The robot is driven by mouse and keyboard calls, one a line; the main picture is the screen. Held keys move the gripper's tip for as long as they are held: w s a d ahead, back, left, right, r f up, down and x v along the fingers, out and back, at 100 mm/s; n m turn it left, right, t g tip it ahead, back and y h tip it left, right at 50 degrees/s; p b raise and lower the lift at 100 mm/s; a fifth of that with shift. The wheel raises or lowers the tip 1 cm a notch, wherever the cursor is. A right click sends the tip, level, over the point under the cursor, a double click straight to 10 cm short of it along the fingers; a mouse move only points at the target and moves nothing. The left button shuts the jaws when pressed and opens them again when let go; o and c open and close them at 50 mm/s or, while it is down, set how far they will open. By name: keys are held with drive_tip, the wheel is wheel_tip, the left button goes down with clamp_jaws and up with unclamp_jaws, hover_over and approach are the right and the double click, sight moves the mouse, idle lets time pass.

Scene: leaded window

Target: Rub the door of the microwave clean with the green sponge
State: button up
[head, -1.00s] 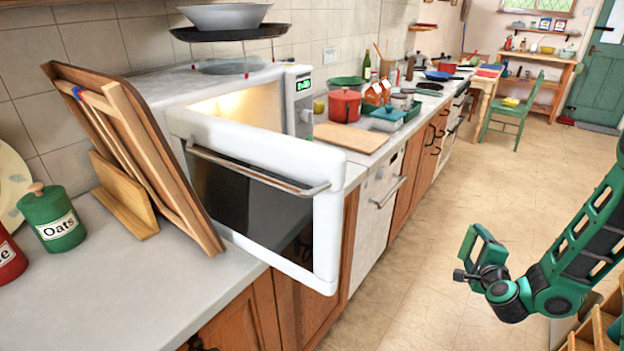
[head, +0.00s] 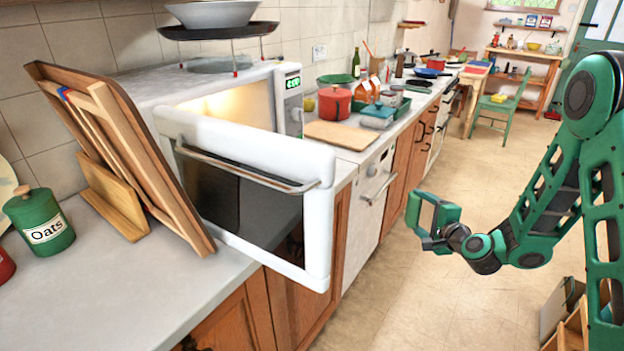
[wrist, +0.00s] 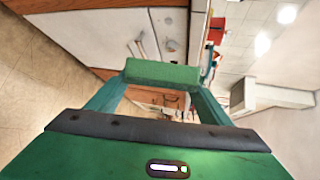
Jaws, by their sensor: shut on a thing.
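The white microwave (head: 150,92) stands on the counter with its light on inside. Its door (head: 318,215) is swung open, jutting out past the counter edge, with a dark window and a metal bar handle (head: 245,172). My gripper (head: 418,210) is to the right of the door, over the floor, with a clear gap between them in the picture. It is shut on the green sponge (head: 412,209). In the wrist view the sponge (wrist: 162,74) lies across between the two fingertips. The sponge touches nothing else that I can see.
A wooden board stack (head: 130,150) leans beside the microwave at the left, near an Oats canister (head: 42,220). A black stand with a bowl (head: 212,14) is on top of the microwave. A chopping board (head: 335,134) and red pot (head: 334,103) lie beyond. The floor (head: 400,295) before the cabinets is clear.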

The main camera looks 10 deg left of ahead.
drive_tip(key=s+a+r+n+g+y, duration=0.35)
drive_tip(key=s+a+r, duration=0.2)
drive_tip(key=a, duration=0.25)
drive_tip(key=s+a+r+n+g+y, duration=0.2)
drive_tip(key=s+a+r+n+g, duration=0.3)
drive_tip(key=a, duration=0.4)
drive_tip(key=s+a+r+n+g+y, duration=0.2)
drive_tip(key=s+a+r+n+y, duration=0.1)
drive_tip(key=a+r, duration=0.45)
drive_tip(key=s+a+r+n+g, duration=0.1)
drive_tip(key=s+a+g, duration=0.1)
drive_tip(key=s, duration=0.4)
drive_tip(key=s+a+r+n+g, duration=0.1)
drive_tip(key=s+a+g, duration=0.1)
drive_tip(key=s, duration=0.5)
drive_tip(key=shift+a+r, duration=0.3)
drive_tip(key=shift+a, duration=0.45)
drive_tip(key=shift+s+a+n, duration=0.1)
drive_tip(key=shift+s+a, duration=0.1)
drive_tip(key=shift+s, duration=0.4)
drive_tip(key=shift+s+a+n, duration=0.1)
drive_tip(key=shift+s+a, duration=0.15)
drive_tip(key=shift+s, duration=0.4)
drive_tip(key=shift+s+a+n, duration=0.1)
drive_tip(key=shift+s+a, duration=0.1)
drive_tip(key=shift+s, duration=0.4)
